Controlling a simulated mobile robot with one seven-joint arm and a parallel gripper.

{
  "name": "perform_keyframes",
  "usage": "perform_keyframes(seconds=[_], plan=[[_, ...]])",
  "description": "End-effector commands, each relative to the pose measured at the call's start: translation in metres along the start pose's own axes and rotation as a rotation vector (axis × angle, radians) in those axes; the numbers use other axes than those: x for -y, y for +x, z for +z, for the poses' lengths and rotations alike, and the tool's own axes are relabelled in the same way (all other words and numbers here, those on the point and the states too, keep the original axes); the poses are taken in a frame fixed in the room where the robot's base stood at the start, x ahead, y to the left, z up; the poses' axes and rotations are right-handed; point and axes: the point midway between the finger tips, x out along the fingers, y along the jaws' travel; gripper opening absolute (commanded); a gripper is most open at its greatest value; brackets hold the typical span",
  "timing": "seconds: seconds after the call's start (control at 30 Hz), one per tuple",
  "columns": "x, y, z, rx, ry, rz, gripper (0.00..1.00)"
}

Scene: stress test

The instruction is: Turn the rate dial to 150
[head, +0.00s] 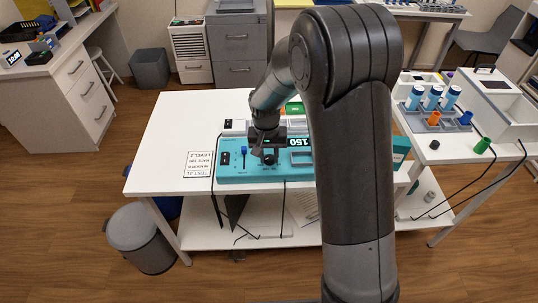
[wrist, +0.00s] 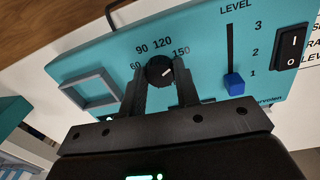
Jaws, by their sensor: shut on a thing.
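The rate dial (wrist: 158,68) is a small round black knob on a teal control panel (wrist: 195,45). In the wrist view its white mark points up and right, towards the printed 150. My gripper (wrist: 159,82) is shut on the dial, one dark finger on each side. In the head view my gripper (head: 268,156) is over the panel (head: 232,173), and the dial is hard to make out. The panel's display (head: 301,142) shows 150 in the head view, partly hidden by my arm.
Right of the dial are a blue level slider (wrist: 234,83) near 1 and a black rocker switch (wrist: 291,46). A square grey frame (wrist: 90,90) is to its left. A printed card (head: 199,164) lies beside the panel. The white table (head: 175,130) is clear at its left.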

Motion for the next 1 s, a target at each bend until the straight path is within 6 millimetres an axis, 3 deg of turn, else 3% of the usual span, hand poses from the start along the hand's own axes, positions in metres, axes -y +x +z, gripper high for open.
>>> perform_keyframes(seconds=[0.17,0.2,0.47,0.77,1.0], plan=[[0.0,0.0,0.0,0.001,-0.001,0.0,0.06],[0.0,0.0,0.0,0.001,-0.001,0.0,0.3],[0.0,0.0,0.0,0.0,-0.001,0.0,0.51],[0.0,-0.004,0.0,-0.001,-0.001,-0.001,0.51],[0.001,-0.043,-0.001,-0.005,-0.001,-0.002,0.51]])
